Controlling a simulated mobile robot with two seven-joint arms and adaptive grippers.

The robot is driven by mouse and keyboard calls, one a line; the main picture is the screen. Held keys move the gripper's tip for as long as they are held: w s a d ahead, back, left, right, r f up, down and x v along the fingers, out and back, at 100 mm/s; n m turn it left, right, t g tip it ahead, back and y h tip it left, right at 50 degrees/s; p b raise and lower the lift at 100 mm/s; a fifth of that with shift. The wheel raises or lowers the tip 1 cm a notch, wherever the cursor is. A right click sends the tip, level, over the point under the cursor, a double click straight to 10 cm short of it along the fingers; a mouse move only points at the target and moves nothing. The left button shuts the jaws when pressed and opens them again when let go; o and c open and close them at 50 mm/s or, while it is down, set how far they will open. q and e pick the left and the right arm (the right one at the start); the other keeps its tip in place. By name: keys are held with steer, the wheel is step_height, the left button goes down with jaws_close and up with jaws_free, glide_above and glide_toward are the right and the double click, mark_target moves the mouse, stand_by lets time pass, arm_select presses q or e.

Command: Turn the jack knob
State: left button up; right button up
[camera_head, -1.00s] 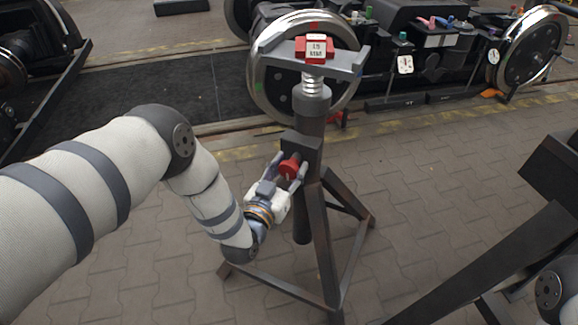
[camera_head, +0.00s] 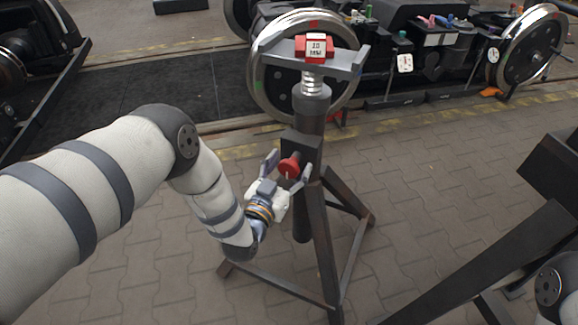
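The jack is a dark stand on splayed legs (camera_head: 318,230) with a threaded screw (camera_head: 312,83) and a grey top bar (camera_head: 345,61). A red and white block on the bar reads what looks like 10 MM (camera_head: 315,47). The red jack knob (camera_head: 289,165) sticks out of the dark housing on the post. My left gripper (camera_head: 286,171) is at the knob, its fingers spread on either side of it with visible gaps. It holds nothing. My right gripper is not in view.
A steel wheel (camera_head: 262,75) stands behind the jack top. A bogie with small coloured items (camera_head: 430,45) lies at the back right. A dark metal beam (camera_head: 480,262) crosses the lower right. Paving (camera_head: 420,170) between jack and beam is clear.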

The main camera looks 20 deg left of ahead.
arm_select(q)
steer(key=shift+s, duration=0.1)
steer(key=s+a, duration=0.1)
steer(key=s, duration=1)
steer(key=shift+s, duration=0.4)
steer(key=shift+a, duration=0.1)
steer(key=s+f+g+p, duration=0.3)
steer(key=s+g, duration=0.2)
steer(key=s, duration=0.3)
steer(key=s+f+g+p, duration=0.3)
steer(key=s+g, duration=0.3)
steer(key=s, duration=0.3)
steer(key=s+a+r+g+p, duration=0.1)
steer(key=s+r+g, duration=0.1)
steer(key=s, duration=0.6)
steer(key=s+a+r+n+g+y+p, duration=0.1)
steer(key=s+g, duration=0.3)
steer(key=s, duration=0.4)
steer(key=s+a+r+g+p, duration=0.2)
steer(key=s+r+g, duration=0.1)
steer(key=s, duration=0.5)
steer(key=shift+r+n+g+y, duration=0.25)
steer(key=shift+n+g+y, duration=0.05)
steer(key=shift+y, duration=0.1)
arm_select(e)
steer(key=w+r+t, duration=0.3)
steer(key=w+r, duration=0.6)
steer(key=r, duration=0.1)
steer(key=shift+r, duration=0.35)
